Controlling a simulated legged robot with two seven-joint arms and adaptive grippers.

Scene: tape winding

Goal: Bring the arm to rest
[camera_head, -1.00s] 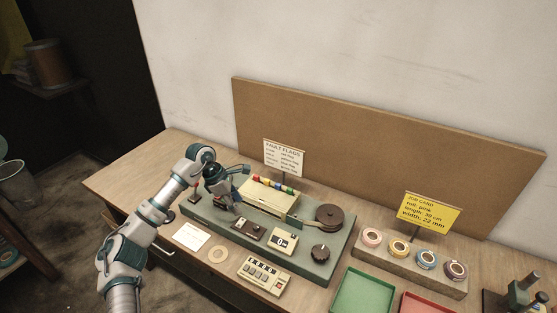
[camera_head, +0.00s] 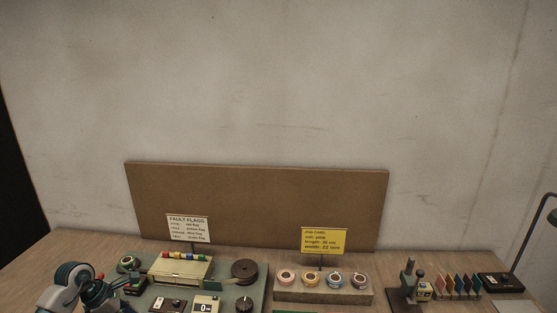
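My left arm (camera_head: 62,290) shows only at the bottom left corner, bent beside the left end of the winding machine. Its dark wrist end with the upper part of the gripper (camera_head: 98,292) points down. The fingertips run below the picture edge, so I cannot tell whether they are open. My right arm and gripper are not in view. The machine has a cream cover (camera_head: 180,269) with coloured flags on top, a dark reel (camera_head: 245,271) and a black knob (camera_head: 244,304).
A job card (camera_head: 324,240) reads pink, 30 cm, 22 mm. Several tape rolls sit on a block (camera_head: 322,295). A fault flags card (camera_head: 188,228) stands before the brown board (camera_head: 270,205). A dark stand (camera_head: 408,283), coloured tags (camera_head: 461,285) and a lamp (camera_head: 530,240) are at right.

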